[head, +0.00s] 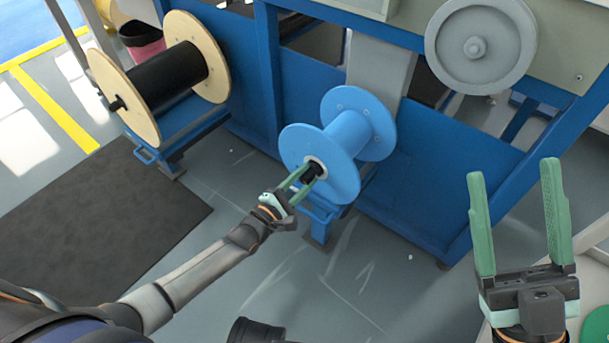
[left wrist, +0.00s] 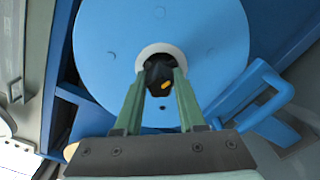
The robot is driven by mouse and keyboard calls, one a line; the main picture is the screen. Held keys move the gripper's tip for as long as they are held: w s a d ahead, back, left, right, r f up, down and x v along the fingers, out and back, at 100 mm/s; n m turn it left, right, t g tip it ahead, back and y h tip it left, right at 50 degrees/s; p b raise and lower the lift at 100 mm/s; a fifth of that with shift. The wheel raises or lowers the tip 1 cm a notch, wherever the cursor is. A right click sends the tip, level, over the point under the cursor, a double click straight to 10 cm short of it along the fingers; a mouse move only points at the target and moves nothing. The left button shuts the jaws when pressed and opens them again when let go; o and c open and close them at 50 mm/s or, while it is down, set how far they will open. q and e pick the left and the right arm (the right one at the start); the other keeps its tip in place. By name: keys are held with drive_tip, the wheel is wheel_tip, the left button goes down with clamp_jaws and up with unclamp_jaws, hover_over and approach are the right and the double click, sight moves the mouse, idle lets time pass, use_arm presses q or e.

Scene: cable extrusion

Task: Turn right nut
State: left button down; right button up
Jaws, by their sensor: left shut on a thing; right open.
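A blue spool (head: 319,164) sits on a blue stand in the middle of the head view. A black nut (head: 312,172) sits at the hub of its near face. My left gripper (head: 307,173) is shut on this nut, with one green finger on each side of it. In the left wrist view the nut (left wrist: 159,79) shows between the fingertips, with a yellow mark on it, in front of the white ring of the blue spool (left wrist: 215,60). My right gripper (head: 512,215) is open and empty at the right, fingers pointing up, far from the spool.
A wooden-flanged spool (head: 200,45) with black cable stands at the upper left, with its own black nut (head: 117,104). A blue machine frame (head: 430,160) stands behind the blue spool. A grey wheel (head: 480,45) is at the upper right.

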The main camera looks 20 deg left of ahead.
use_arm(q)
drive_tip(key=m+p, duration=0.1)
drive_tip(key=m, duration=0.3)
drive_tip(key=shift+m, duration=0.3)
drive_tip(key=m+p, duration=0.1)
drive_tip(key=m, duration=0.9)
drive_tip(key=shift+m+p, duration=0.4)
drive_tip(key=m, duration=0.4)
drive_tip(key=shift+m, duration=0.3)
drive_tip(key=m+p, duration=0.1)
drive_tip(key=m, duration=0.3)
drive_tip(key=shift+m, duration=0.3)
drive_tip(key=m, duration=0.4)
drive_tip(key=shift+f+m, duration=0.1)
drive_tip(key=shift+m, duration=0.2)
drive_tip(key=m, duration=0.4)
drive_tip(key=m+b, duration=0.1)
drive_tip(key=m, duration=0.4)
drive_tip(key=shift+m, duration=0.3)
